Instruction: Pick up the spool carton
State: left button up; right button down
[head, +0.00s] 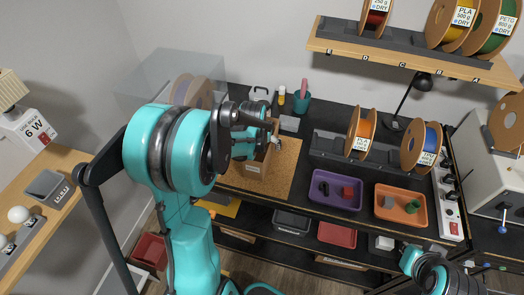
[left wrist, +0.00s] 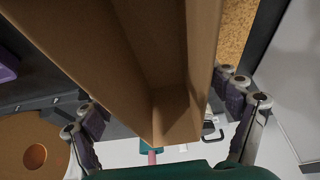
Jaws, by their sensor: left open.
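The spool carton (head: 256,172) is a brown cardboard box on the cork mat (head: 287,163) on the dark bench in the head view. My left arm hides part of it. In the left wrist view the open-topped carton (left wrist: 125,50) fills the middle, and I look into its bare inner walls. My left gripper (head: 268,132) is over the carton. Its fingers stand open on either side of the carton in the left wrist view (left wrist: 165,115); I cannot tell if they touch it. Part of my right arm shows at the lower right of the head view, without its gripper.
Two spools stand in a dark rack (head: 327,148) on the bench. A purple tray (head: 333,205) and an orange tray (head: 401,222) are right of the mat. A teal cup (head: 301,103) is behind. A spool shelf (head: 400,58) overhangs the back right.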

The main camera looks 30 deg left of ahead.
aim_at(262, 147)
pick_arm(q)
jog(key=x, duration=0.2)
jog(key=shift+w+f, duration=0.2)
jog(key=shift+f, duration=0.15)
jog(key=c, duration=1.1)
jog(key=shift+c, duration=0.2)
jog(key=shift+r, duration=0.2)
